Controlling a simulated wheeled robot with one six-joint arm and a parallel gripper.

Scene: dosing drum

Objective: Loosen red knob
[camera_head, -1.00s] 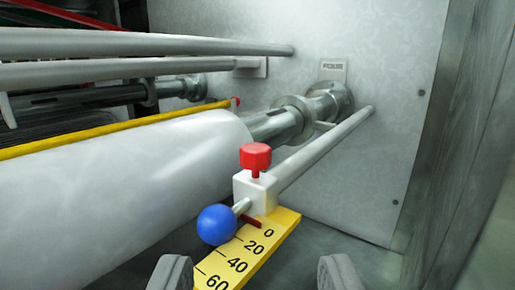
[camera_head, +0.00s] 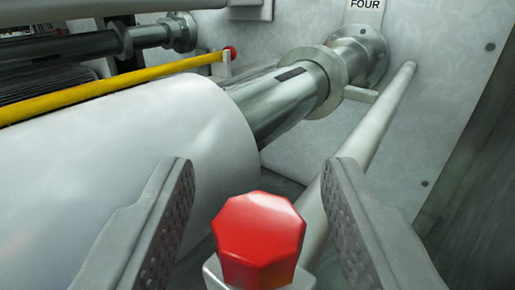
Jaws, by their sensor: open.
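The red knob (camera_head: 258,238) is faceted and sits on top of a white block (camera_head: 212,274) at the bottom centre of the head view. My gripper (camera_head: 258,190) is open, with one grey finger on each side of the knob in the picture. There is clear space between each finger and the knob, and neither appears to touch it. The lower part of the knob's stem is hidden below its head. The blue ball and the yellow scale are out of view.
A grey rod (camera_head: 365,150) runs from the block to the metal wall plate (camera_head: 450,90). A large white drum (camera_head: 150,150) lies at left, with its steel shaft (camera_head: 285,100) behind. A yellow bar (camera_head: 110,88) runs above the drum.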

